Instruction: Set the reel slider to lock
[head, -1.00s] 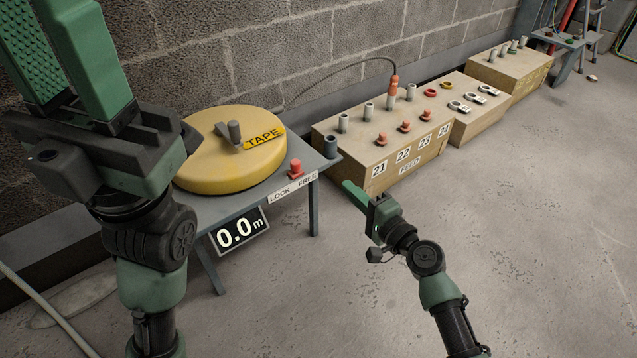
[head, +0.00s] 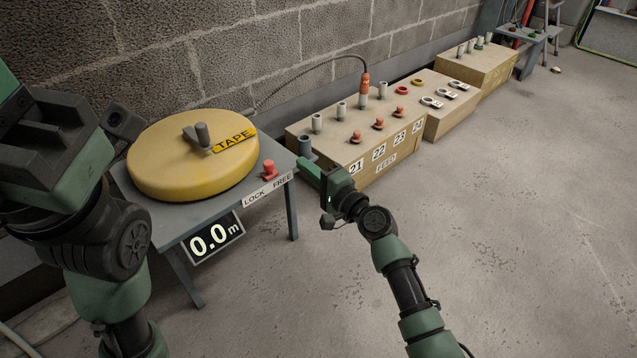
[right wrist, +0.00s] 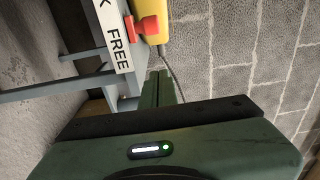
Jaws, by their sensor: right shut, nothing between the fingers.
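The reel slider is a red knob (head: 268,170) on the grey reel stand (head: 215,212), behind its LOCK FREE label (head: 268,190). In the right wrist view the red knob (right wrist: 148,26) stands beside the word FREE. The yellow tape reel (head: 190,165) sits on the stand to its left. My right gripper (head: 303,167) is shut and empty, just right of the stand's corner, apart from the knob. Its closed green fingers (right wrist: 161,82) show in the right wrist view. My left gripper (head: 45,150) is at the left edge, its fingers mostly cut off.
A display (head: 213,240) under the stand reads 0.0 m. A wooden feed box (head: 340,180) with grey posts and red knobs stands behind my right gripper. An orange plug (head: 364,80) on a cable stands on it. Floor at right is clear.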

